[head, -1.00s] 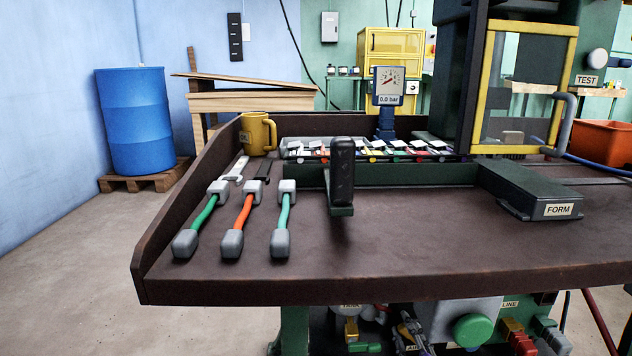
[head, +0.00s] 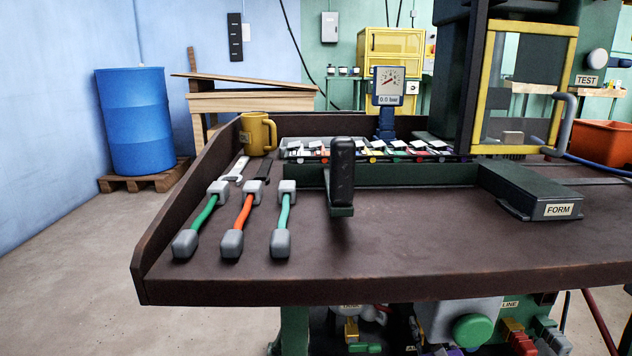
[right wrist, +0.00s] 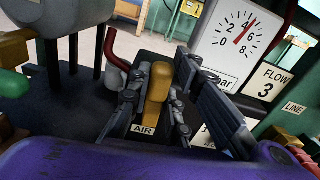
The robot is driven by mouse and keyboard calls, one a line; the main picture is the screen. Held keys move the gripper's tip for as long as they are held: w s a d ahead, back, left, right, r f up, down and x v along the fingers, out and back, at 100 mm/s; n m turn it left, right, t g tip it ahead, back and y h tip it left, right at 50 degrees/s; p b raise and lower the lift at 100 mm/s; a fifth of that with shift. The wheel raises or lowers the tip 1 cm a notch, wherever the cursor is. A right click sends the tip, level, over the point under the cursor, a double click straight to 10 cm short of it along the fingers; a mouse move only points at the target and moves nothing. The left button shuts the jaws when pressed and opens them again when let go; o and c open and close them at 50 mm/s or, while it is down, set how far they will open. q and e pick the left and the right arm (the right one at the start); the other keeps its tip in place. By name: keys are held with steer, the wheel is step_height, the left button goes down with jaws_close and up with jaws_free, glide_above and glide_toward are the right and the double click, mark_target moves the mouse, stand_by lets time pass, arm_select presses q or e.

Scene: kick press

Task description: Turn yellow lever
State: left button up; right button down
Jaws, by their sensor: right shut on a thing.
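The yellow lever (right wrist: 158,82) stands upright in the middle of the right wrist view, above a label reading AIR. My right gripper (right wrist: 153,100) has one dark finger on each side of it and is shut on it. The purple body of my gripper covers the bottom of that view. In the head view, my right gripper is only partly visible below the table's front edge, and I cannot make out this lever there. My left gripper is not in view.
A pressure gauge (right wrist: 238,40) and a FLOW 3 label (right wrist: 271,82) are close at the lever's right. A red curved handle (right wrist: 115,50) is at its left.

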steer(key=shift+d+m, duration=0.3)
steer(key=shift+m, duration=0.2)
steer(key=c, duration=1.7)
jaws_free()
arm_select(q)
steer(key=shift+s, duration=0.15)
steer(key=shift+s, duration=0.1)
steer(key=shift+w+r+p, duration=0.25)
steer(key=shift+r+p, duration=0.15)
arm_select(e)
steer(key=shift+s, duration=3)
